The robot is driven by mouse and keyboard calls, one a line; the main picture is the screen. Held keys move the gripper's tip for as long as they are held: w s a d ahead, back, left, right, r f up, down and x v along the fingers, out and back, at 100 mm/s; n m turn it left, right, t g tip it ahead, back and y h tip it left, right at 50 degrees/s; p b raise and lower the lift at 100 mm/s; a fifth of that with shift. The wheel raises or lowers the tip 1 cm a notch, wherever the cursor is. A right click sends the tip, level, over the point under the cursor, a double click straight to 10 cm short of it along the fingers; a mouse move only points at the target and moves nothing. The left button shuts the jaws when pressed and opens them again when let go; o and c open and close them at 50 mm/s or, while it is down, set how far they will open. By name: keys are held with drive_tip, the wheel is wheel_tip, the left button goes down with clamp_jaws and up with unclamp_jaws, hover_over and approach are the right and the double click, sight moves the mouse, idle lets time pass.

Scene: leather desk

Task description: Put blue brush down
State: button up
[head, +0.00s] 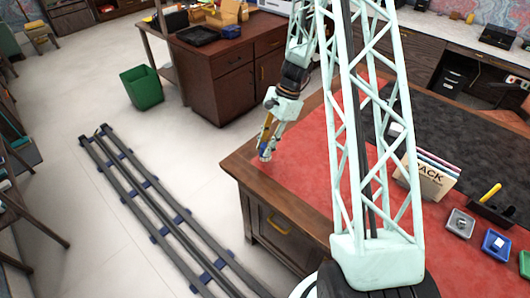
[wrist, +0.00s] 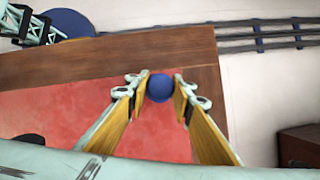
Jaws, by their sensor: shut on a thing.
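My gripper (head: 266,143) is low over the left corner of the red-topped desk (head: 290,158) in the head view. It is shut on the blue brush (head: 263,150), of which only a small blue part shows between the fingers. In the wrist view the brush (wrist: 160,87) appears as a round blue end held between the two fingertips of my gripper (wrist: 159,84). Red leather and the wooden desk border lie below it. I cannot tell whether the brush touches the desk. The rest of the brush is hidden.
A file holder (head: 427,178) with folders stands at the right of the desk. Nearby are a black tray with a yellow item (head: 490,193), a grey tray (head: 460,223) and a blue tray (head: 496,244). The red leather around my gripper is clear.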

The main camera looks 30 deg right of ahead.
drive_tip(key=shift+w+f, duration=0.25)
drive_tip(key=shift+d+f, duration=0.1)
drive_tip(key=shift+f, duration=1.45)
drive_tip(key=shift+f, duration=0.1)
drive_tip(key=o, duration=0.8)
drive_tip(key=shift+p+v, duration=0.3)
drive_tip(key=shift+v, duration=5.8)
